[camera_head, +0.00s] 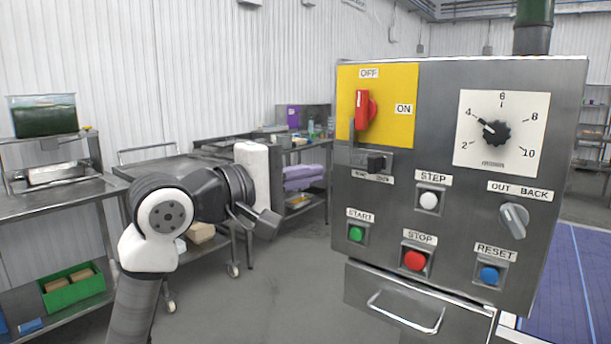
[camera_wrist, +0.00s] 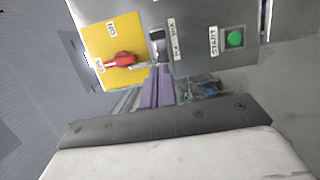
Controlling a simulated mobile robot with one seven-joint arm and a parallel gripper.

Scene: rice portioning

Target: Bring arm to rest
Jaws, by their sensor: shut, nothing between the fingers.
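My arm is bent at the left of the head view, in front of the work tables. My gripper (camera_head: 266,224) is shut and empty, held in the air to the left of the steel control panel (camera_head: 440,100) and apart from it. In the wrist view, the gripper's dark edge and white housing fill the bottom, and the fingertips are hard to make out. The panel shows beyond it, with the red rotary switch (camera_head: 363,110) on a yellow plate (camera_head: 398,78); its handle points to OFF. The switch also shows in the wrist view (camera_wrist: 122,59).
The panel has a green START button (camera_head: 356,234), a red STOP button (camera_head: 415,261), a blue RESET button (camera_head: 489,275), and a black dial (camera_head: 495,131) near 4. Steel tables (camera_head: 160,168) stand behind my arm. Grey floor (camera_head: 290,285) is open between arm and panel.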

